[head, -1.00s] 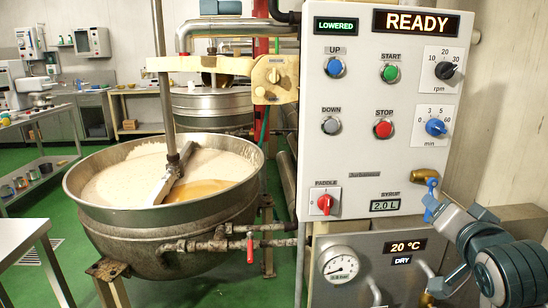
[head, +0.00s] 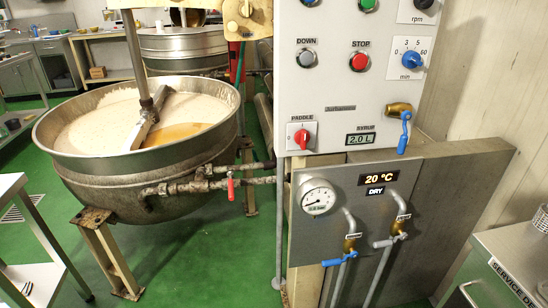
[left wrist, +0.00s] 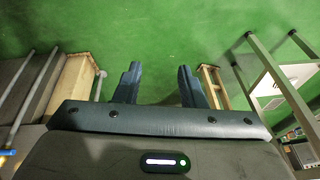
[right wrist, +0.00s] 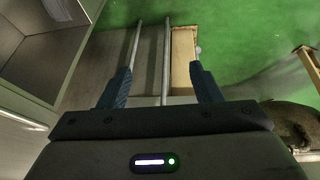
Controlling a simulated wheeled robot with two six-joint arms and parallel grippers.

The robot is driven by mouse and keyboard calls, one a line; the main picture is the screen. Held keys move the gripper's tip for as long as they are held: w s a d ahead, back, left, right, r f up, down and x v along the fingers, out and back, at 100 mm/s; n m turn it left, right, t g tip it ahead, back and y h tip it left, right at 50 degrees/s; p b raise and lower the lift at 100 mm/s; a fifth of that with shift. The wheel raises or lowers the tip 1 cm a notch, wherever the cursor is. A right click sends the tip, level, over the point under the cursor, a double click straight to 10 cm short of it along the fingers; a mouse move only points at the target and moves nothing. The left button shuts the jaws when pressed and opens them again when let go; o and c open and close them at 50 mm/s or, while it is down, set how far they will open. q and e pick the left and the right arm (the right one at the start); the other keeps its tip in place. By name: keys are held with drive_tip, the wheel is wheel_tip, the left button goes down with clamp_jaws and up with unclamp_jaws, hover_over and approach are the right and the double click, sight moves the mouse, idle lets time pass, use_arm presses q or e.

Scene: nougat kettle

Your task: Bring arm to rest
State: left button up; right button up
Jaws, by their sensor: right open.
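My right gripper (right wrist: 160,72) shows in the right wrist view with its two dark blue fingers apart and nothing between them. The left arm is not in the head view. The brass syrup valve (head: 400,108) on the control panel (head: 330,90) has its blue handle hanging down, and no gripper touches it.
The steel kettle (head: 150,165) with pale mass and amber syrup stands at left. A grey gauge panel (head: 340,235) with blue-handled taps is below the controls. A grey cabinet (head: 490,270) stands at lower right. Green floor (head: 200,265) is clear between kettle and panel.

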use_arm(q)
wheel_tip(320, 180, down, 21)
drive_tip(key=a+g+p, duration=0.1)
drive_tip(key=a+p, duration=0.1)
drive_tip(key=p, duration=0.2)
use_arm(e)
drive_tip(key=s+d+f+g, duration=0.1)
drive_tip(key=s+f, duration=0.1)
drive_tip(key=f, duration=1)
drive_tip(key=s+d+f+g, duration=0.1)
drive_tip(key=f, duration=1.2)
use_arm(q)
drive_tip(key=s+f+p, duration=0.1)
drive_tip(key=s+f, duration=0.5)
drive_tip(key=f, duration=0.2)
drive_tip(key=s+a+f+g+p, duration=0.1)
drive_tip(key=s+f, duration=0.5)
drive_tip(key=f, duration=0.2)
drive_tip(key=shift+a+n, duration=0.25)
drive_tip(key=shift+n, duration=0.05)
use_arm(e)
drive_tip(key=s+d+f+g, duration=0.1)
drive_tip(key=s+f, duration=1.1)
drive_tip(key=f, duration=0.3)
drive_tip(key=shift+s+d+f, duration=0.15)
drive_tip(key=shift+s+f, duration=0.2)
drive_tip(key=shift+f, duration=0.05)
